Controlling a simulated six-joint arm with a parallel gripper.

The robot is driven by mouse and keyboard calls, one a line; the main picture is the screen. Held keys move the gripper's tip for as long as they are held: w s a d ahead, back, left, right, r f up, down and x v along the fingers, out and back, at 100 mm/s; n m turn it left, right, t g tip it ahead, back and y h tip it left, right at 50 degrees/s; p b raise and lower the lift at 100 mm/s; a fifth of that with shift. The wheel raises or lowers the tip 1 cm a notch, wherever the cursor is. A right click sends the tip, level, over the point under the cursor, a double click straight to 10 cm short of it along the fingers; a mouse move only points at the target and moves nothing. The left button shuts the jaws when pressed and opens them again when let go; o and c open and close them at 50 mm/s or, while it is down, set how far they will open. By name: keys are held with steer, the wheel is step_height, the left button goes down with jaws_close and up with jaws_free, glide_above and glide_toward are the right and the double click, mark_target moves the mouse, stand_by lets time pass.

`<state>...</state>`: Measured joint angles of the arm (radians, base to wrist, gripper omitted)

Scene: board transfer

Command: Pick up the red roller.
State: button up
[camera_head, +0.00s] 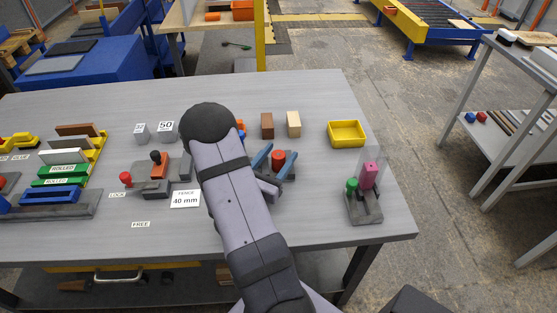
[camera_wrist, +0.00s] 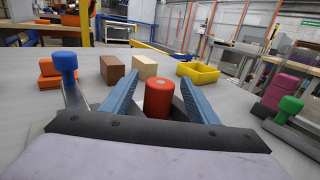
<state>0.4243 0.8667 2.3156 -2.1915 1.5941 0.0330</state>
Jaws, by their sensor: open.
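The red roller (camera_wrist: 158,98) is an upright red cylinder standing on the grey table. In the wrist view it stands between the two blue fingers of my gripper (camera_wrist: 160,92), with a visible space on each side. In the head view the red roller (camera_head: 278,160) shows between the blue fingertips of my gripper (camera_head: 272,158), right of my arm. My gripper is open and low over the table. The roller's lower part is partly hidden by my gripper in both views.
Brown (camera_head: 267,125) and tan (camera_head: 293,124) blocks stand behind the roller. A yellow tray (camera_head: 347,133) is at back right. A grey fixture (camera_head: 363,208) with a green knob and pink block stands right. A blue-topped peg (camera_wrist: 64,66) is left of my gripper.

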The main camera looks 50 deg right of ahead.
mark_target(279, 154)
steer(key=c, duration=1.2)
steer(key=shift+r, duration=5)
